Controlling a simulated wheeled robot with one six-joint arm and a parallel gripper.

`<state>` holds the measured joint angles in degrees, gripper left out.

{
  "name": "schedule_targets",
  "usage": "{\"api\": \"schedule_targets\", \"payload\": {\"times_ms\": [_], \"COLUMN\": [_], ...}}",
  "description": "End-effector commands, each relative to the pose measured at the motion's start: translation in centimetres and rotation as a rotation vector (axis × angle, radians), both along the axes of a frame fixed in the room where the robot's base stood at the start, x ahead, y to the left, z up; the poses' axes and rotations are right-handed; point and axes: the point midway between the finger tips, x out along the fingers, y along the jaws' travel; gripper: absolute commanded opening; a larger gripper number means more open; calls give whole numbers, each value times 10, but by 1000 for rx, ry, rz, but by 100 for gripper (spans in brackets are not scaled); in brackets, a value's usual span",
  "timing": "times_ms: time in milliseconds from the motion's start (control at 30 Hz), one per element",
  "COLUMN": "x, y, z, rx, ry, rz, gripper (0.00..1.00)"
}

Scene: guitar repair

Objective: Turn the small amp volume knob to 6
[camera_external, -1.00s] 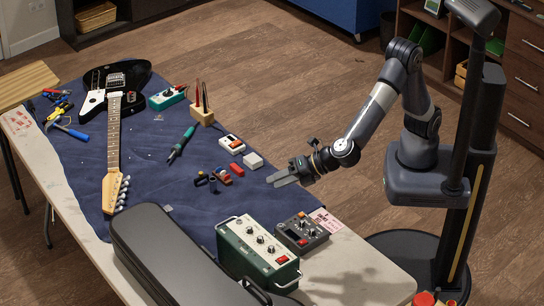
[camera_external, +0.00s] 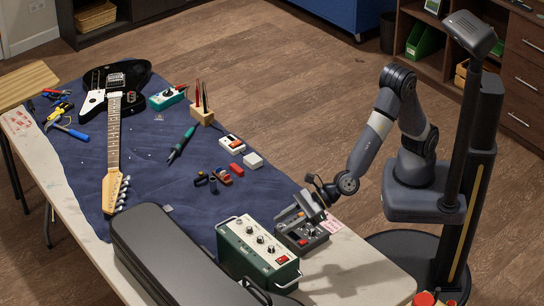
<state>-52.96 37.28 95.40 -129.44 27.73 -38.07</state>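The small amp (camera_external: 257,252) is a green box with a pale top panel, standing at the front of the table. Its top carries a row of knobs (camera_external: 260,239) and a red switch (camera_external: 281,260). I cannot read the markings or tell which knob is volume. My gripper (camera_external: 283,220) is above the dark pedal (camera_external: 303,238) just right of the amp, its fingers pointing left toward the amp's upper right edge. The fingers look apart with nothing visible between them. It appears above the knobs and not touching them.
A long black case (camera_external: 175,262) lies left of the amp. A black and white guitar (camera_external: 115,92) lies on the blue mat (camera_external: 150,150). A white box (camera_external: 253,160), a red box (camera_external: 236,170) and small jars (camera_external: 213,184) sit behind the amp. The front right tabletop (camera_external: 350,270) is clear.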

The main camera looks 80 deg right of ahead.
Motion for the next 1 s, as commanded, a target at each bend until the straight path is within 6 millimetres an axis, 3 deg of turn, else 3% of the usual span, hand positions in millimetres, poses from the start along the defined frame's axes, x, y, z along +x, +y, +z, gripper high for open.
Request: {"api": "schedule_targets", "payload": {"times_ms": [200,400,833,1000], "x": [30,46,52,52], "y": [17,26,29,29], "z": [-14,-21,-25,-25], "rx": [0,2,2,2], "ry": [1,1,1,1], "rz": [-1,-3,-2,-2], "gripper": [39,39,39,25]}}
